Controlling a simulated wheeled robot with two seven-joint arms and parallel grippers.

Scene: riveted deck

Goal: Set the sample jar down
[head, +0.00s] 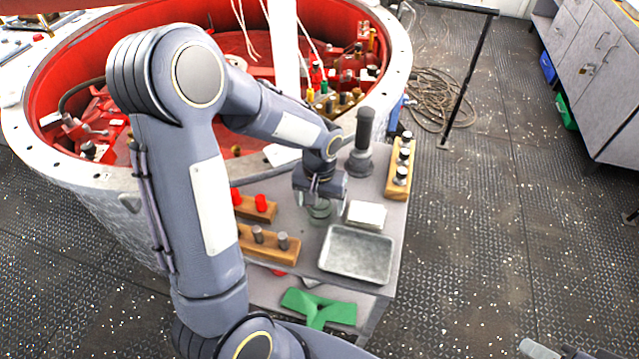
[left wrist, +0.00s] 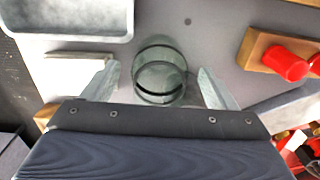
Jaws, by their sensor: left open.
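The sample jar (head: 319,211) is a clear greenish glass jar standing on the grey tabletop, partly hidden under my left gripper (head: 317,197) in the head view. In the left wrist view the jar (left wrist: 160,75) shows between the two spread fingers of my left gripper (left wrist: 159,88). The fingers are open, with a visible gap on each side of the glass. A light grey and dark part at the lower right edge of the head view looks like my right gripper (head: 542,349), mostly cut off.
A metal tray (head: 357,278) and a white block (head: 366,214) are right of the jar. Wooden racks (head: 268,244) stand left, another rack (head: 398,178) at right. A dark upright tool (head: 362,140) stands behind. The red-lined round vessel (head: 395,55) borders the table.

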